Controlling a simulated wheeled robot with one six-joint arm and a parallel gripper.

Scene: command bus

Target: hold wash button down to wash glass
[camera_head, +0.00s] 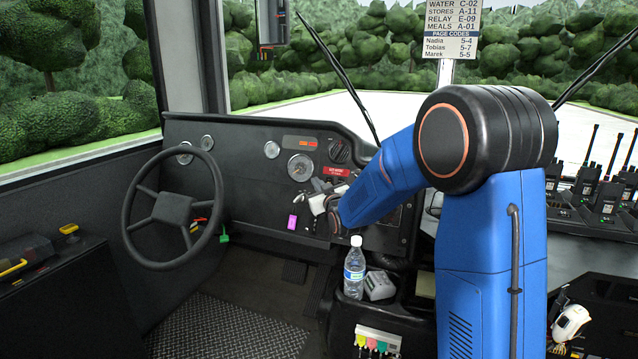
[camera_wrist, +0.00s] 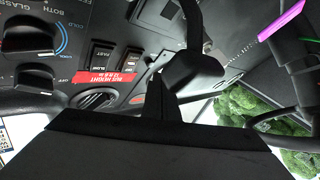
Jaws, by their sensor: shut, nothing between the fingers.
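The dark dashboard panel (camera_head: 240,160) is right of the steering wheel in the head view. My gripper (camera_head: 318,203) is at this panel, below a red label (camera_head: 336,171). In the wrist view the fingers of my gripper (camera_wrist: 160,88) are shut and empty, close to the panel. Two dark rocker switches (camera_wrist: 102,52) with small lettering are left of the fingertips, by the red label (camera_wrist: 108,77). A black knob (camera_wrist: 34,33) is further left. I cannot read a wash label, and I cannot tell which control is the wash button or whether the fingertips touch anything.
A black curved lever (camera_wrist: 195,68) is right beside my fingertips. The steering wheel (camera_head: 172,208) stands left of my arm. A water bottle (camera_head: 354,267) and a grey box (camera_head: 379,285) are below my gripper. Radios (camera_head: 590,185) stand at the right. The windscreen shows trees and two wipers.

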